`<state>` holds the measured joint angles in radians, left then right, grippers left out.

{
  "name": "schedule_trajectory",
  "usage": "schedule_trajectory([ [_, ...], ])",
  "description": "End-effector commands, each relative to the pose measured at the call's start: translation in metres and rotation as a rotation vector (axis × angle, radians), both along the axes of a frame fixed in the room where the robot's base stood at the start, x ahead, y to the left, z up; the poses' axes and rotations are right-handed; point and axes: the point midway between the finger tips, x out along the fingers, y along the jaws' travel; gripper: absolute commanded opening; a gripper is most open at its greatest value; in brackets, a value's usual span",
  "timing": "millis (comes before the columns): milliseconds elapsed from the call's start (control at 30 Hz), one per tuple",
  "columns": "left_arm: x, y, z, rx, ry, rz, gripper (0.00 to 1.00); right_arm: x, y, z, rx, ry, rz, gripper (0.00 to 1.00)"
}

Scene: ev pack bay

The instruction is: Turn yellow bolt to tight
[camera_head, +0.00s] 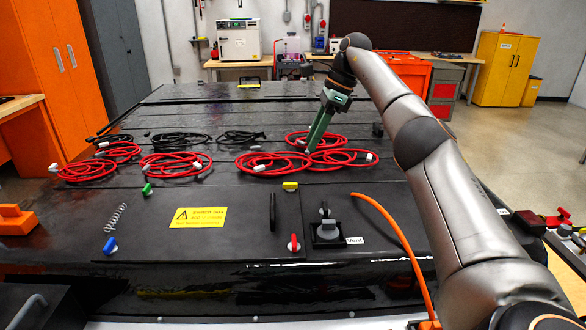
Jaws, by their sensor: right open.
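The yellow bolt (290,186) stands on the black pack lid, just in front of the red cable coils and right of the lid's middle. Its exact turn angle is too small to tell. My right gripper (309,150), with green fingers, points down over the red coils, behind the yellow bolt and a little to its right. It is open, apart from the bolt, and I see nothing held in it. My left gripper is not in view.
Red cable coils (262,163) lie behind the bolt. A green bolt (147,188), a blue bolt (109,246) and a red bolt (294,243) sit on the lid. A black handle (272,212) and an orange cable (397,236) are nearby. A yellow warning label (198,217) lies flat.

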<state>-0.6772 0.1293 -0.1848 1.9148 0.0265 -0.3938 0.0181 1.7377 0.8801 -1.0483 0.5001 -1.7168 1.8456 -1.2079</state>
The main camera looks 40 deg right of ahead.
Motion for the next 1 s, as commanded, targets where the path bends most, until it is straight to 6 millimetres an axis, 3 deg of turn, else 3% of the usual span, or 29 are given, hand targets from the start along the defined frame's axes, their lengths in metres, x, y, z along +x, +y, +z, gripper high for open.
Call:
schedule_trajectory([
  [267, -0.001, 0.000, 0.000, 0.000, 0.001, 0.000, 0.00, 0.002, 0.003, -0.012, -0.002, 0.006, 0.000, 0.42],
  [700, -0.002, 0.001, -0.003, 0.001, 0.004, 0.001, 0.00, 0.022, 0.028, -0.090, -0.001, 0.005, 0.001, 0.42],
  [1000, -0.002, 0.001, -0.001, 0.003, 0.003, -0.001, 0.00, 0.029, 0.036, -0.114, 0.000, 0.002, -0.001, 0.42],
])
